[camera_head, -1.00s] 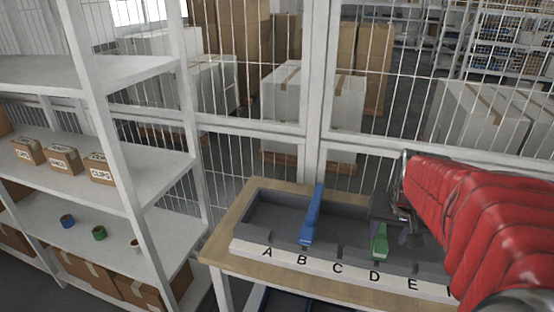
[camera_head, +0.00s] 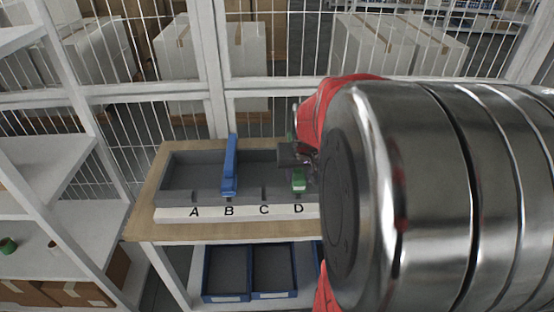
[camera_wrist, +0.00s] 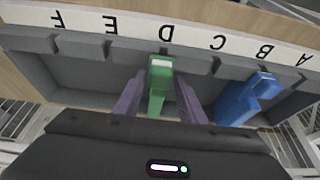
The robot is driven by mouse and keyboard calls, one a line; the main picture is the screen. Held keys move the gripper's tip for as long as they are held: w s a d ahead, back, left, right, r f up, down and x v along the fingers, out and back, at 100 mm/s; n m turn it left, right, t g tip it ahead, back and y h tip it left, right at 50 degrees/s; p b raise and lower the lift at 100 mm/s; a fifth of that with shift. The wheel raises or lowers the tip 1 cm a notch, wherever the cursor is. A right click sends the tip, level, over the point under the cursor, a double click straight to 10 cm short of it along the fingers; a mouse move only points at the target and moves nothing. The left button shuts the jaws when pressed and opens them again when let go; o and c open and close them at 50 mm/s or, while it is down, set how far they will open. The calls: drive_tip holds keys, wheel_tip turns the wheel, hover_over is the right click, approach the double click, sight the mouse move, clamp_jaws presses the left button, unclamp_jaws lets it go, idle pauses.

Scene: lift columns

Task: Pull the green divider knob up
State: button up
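The green divider (camera_head: 299,182) stands in the grey slotted box (camera_head: 190,172) at the slot marked D. Its knob end faces the labelled front strip. In the wrist view the green divider (camera_wrist: 160,72) lies between the two purple-grey fingers of my gripper (camera_wrist: 160,84). The fingers are apart, one on each side, with a narrow gap visible to the green part. In the head view my gripper (camera_head: 298,155) is just behind the green knob, partly hidden by my arm.
A blue divider (camera_head: 230,165) stands at slot B, and also shows in the wrist view (camera_wrist: 240,100). The box sits on a wooden table (camera_head: 142,212) before a mesh fence. Blue bins (camera_head: 227,270) are below. A white shelf (camera_head: 60,255) stands at left.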

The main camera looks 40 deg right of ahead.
clamp_jaws()
drive_tip(key=shift+r, duration=0.1)
drive_tip(key=shift+w+r, duration=0.1)
drive_tip(key=shift+r, duration=0.5)
drive_tip(key=shift+o, duration=1.5)
unclamp_jaws()
drive_tip(key=v, duration=1.3)
drive_tip(key=shift+s+r, duration=0.25)
drive_tip(key=shift+r, duration=0.05)
drive_tip(key=shift+a, duration=0.1)
